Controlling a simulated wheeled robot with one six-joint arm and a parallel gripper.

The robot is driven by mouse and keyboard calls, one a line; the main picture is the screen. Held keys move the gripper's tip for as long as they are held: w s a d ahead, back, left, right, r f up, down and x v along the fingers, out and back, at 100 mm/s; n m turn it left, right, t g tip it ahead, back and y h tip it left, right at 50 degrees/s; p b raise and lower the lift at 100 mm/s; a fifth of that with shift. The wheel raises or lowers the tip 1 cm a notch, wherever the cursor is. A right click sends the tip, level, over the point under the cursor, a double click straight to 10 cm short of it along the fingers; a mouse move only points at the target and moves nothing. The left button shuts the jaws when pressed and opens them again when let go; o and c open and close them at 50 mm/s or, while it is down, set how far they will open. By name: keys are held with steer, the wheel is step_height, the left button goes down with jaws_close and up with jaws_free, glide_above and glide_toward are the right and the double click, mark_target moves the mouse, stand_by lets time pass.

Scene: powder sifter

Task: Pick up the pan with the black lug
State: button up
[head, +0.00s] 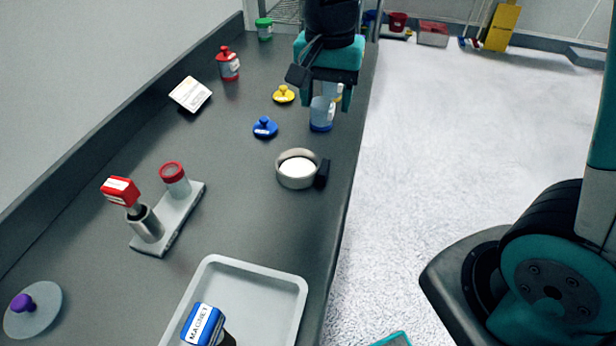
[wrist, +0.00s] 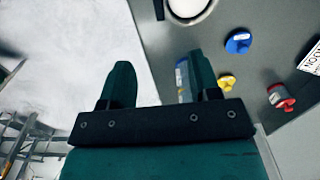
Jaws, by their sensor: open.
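The pan (head: 297,174) is a round, pale metal dish with white contents. It stands on the dark bench near its right edge, and its black lug (head: 322,174) points right. In the wrist view the pan (wrist: 190,8) is cut by the top edge, with the lug (wrist: 159,8) at its left. My gripper (head: 326,100) is open and empty, above the bench's right edge, farther back than the pan and apart from it. In the wrist view its two teal fingers (wrist: 158,82) are spread.
A clear cup with a blue base (head: 320,116) stands close below my gripper. Blue (head: 264,128) and yellow (head: 283,94) knobbed lids lie left of it. A stand (head: 172,232) with red-topped items and a grey tray (head: 286,290) are in front. Bench around the pan is clear.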

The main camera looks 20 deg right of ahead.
glide_above(322, 166)
step_height(322, 166, down, 12)
steer(key=shift+s+r+p, duration=0.1)
steer(key=shift+r+p, duration=0.1)
steer(key=shift+p, duration=0.2)
steer(key=shift+f+p, duration=0.5)
steer(key=shift+f, duration=2.15)
steer(key=c, duration=1.1)
steer(key=shift+o, duration=0.2)
steer(key=shift+r, duration=0.1)
